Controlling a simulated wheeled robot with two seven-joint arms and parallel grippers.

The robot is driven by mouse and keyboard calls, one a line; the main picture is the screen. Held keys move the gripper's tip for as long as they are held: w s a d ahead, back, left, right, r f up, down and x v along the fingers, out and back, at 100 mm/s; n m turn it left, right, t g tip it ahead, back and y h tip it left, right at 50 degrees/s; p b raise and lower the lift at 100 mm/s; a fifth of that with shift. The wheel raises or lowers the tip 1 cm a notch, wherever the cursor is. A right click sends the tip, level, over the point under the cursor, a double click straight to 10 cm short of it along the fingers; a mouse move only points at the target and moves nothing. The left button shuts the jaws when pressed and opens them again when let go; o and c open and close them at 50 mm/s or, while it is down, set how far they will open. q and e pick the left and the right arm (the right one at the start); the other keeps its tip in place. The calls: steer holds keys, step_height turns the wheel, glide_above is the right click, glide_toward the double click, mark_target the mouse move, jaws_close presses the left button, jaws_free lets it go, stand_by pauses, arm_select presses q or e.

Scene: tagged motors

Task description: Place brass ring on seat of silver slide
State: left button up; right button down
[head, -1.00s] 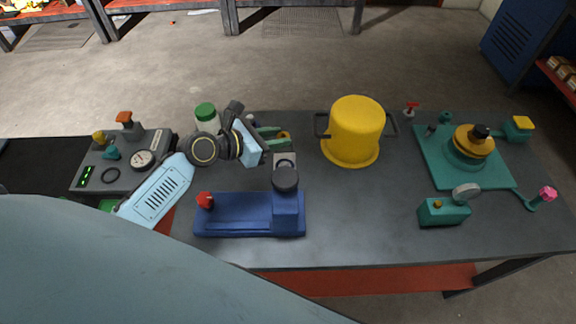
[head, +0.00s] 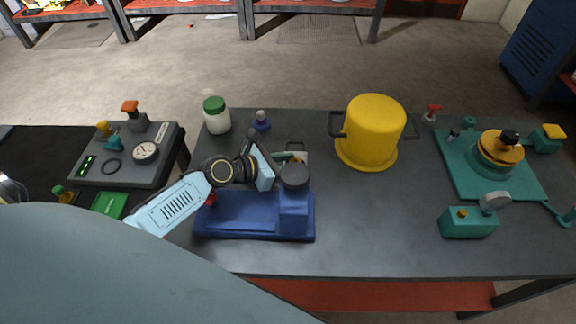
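My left gripper (head: 291,158) reaches in from the left and is just behind the dark round cap of a blue machine (head: 240,213). Its greenish fingers are small and partly hidden, so I cannot tell how far apart they are. A small yellowish spot at the fingertips may be the brass ring, but it is too small to be sure. A light grey piece (head: 302,157) shows beside the fingertips, behind the blue column; it may be the silver slide. Its seat is hidden. My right gripper is not in view.
A yellow pot (head: 369,130) stands right of the gripper. A green-capped jar (head: 217,115) and small blue bottle (head: 261,121) stand behind the arm. A teal machine (head: 490,165) and teal box (head: 468,222) are at right. The table's front middle is clear.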

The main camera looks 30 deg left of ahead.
arm_select(q)
steer(key=shift+f, duration=0.25)
steer(key=o, duration=1)
steer(key=shift+s, duration=0.1)
steer(key=shift+f, duration=0.1)
steer(key=shift+r, duration=0.3)
steer(key=p+v, duration=0.1)
steer(key=v, duration=1.1)
